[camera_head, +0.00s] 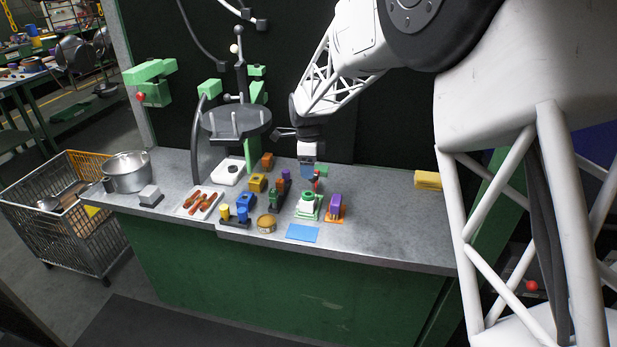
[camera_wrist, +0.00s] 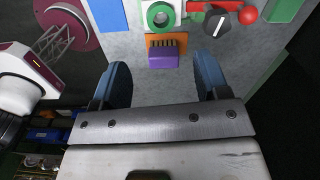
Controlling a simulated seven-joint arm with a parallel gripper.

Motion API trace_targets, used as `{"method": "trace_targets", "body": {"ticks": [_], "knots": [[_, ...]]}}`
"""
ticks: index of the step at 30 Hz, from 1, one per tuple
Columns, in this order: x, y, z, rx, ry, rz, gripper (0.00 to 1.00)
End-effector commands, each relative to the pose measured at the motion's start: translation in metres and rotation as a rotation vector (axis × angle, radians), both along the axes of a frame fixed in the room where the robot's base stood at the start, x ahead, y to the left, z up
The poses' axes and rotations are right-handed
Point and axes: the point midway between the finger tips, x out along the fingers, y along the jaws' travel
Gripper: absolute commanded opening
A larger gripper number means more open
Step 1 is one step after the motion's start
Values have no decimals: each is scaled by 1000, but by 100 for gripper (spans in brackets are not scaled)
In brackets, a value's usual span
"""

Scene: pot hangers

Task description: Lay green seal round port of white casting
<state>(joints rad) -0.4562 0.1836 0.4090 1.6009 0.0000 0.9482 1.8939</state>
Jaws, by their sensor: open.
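A white casting (camera_head: 306,211) stands near the middle of the grey counter, and it also shows at the top of the wrist view (camera_wrist: 177,8). A green ring (camera_head: 308,197), which looks like the seal, lies on its top; in the wrist view the ring (camera_wrist: 160,15) surrounds a round centre. Whether it is fully seated I cannot tell. My gripper (camera_head: 308,176) is above the counter behind the casting. Its two blue fingers (camera_wrist: 164,78) are apart with nothing between them, and the casting lies beyond the fingertips.
A purple block on an orange base (camera_wrist: 163,61) stands beside the casting. A blue mat (camera_head: 303,233) lies in front. A red ball (camera_wrist: 248,15) and dark knob are close by. The counter's right side is mostly clear.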

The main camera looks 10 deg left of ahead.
Motion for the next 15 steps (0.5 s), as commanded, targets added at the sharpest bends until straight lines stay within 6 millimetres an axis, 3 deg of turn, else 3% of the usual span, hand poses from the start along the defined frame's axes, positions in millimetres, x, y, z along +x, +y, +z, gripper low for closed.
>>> {"method": "trace_targets", "body": {"ticks": [6, 15], "knots": [[0, 0, 21, 0, -1, 0, 68], [0, 0, 27, 0, 0, 0, 68]]}}
